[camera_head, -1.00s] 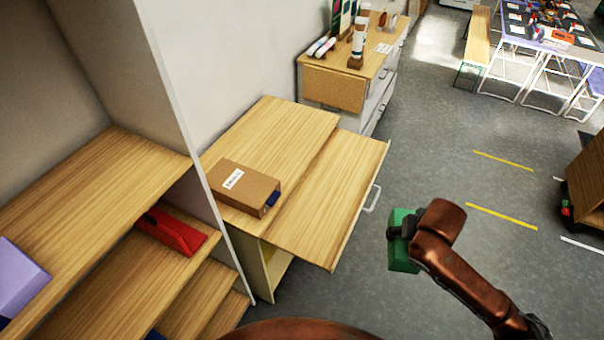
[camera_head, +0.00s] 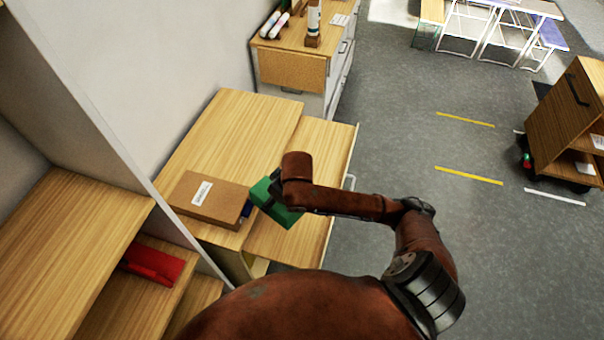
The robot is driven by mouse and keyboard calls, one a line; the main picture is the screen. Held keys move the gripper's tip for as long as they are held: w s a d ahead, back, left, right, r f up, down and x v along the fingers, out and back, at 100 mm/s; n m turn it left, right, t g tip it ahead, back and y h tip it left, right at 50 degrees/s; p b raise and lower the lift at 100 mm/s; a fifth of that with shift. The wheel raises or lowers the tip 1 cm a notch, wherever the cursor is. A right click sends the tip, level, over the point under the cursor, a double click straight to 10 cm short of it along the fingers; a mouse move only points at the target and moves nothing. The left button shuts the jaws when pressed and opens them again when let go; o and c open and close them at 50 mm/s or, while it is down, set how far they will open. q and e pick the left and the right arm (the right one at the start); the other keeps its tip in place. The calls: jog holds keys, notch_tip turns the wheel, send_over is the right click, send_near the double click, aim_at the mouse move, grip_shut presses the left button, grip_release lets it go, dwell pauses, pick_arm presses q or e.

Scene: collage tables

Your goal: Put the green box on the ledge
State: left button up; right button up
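The green box (camera_head: 288,217) is held by my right gripper (camera_head: 270,192), whose arm comes in from the right. The dark fingers are partly hidden behind my reddish-brown wrist, and the box is tilted in the picture. It appears over the low wooden cabinet's pulled-out board (camera_head: 325,150), which looks like the ledge and has a pale handle on its outer edge. I cannot tell the gap between box and board. My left gripper is not in view.
A brown cardboard box (camera_head: 208,198) lies on the cabinet top (camera_head: 235,125), just left of the green box. A shelf unit (camera_head: 65,240) with a red object (camera_head: 152,264) stands at left. Drawers with bottles (camera_head: 290,70) stand behind.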

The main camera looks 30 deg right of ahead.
aim_at(291, 217)
jog(key=s+f+n+p, duration=0.1)
jog(key=s, duration=0.1)
jog(key=s+f+n+y+p, duration=0.1)
jog(key=s+n+p, duration=0.1)
jog(key=s+d+f+n+p, duration=0.1)
jog(key=s+p, duration=0.1)
jog(key=shift+s+f+n, duration=0.3)
jog(key=shift+w+d+f+p, duration=0.1)
jog(key=shift+d+f+p, duration=0.15)
jog(key=shift+d+p, duration=0.05)
jog(key=shift+y, duration=0.3)
jog(key=w+d+f, duration=0.2)
jog(key=w+f, duration=0.1)
jog(key=w+d+f+p, duration=0.1)
jog(key=w+d+f, duration=0.5)
jog(key=w, duration=0.1)
jog(key=shift+d+f, duration=0.1)
jog(key=shift+f, duration=0.1)
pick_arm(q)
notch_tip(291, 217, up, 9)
pick_arm(e)
jog(key=shift+w+d+f, duration=0.1)
jog(key=shift+d+f, duration=0.05)
jog(key=shift+f, duration=1.6)
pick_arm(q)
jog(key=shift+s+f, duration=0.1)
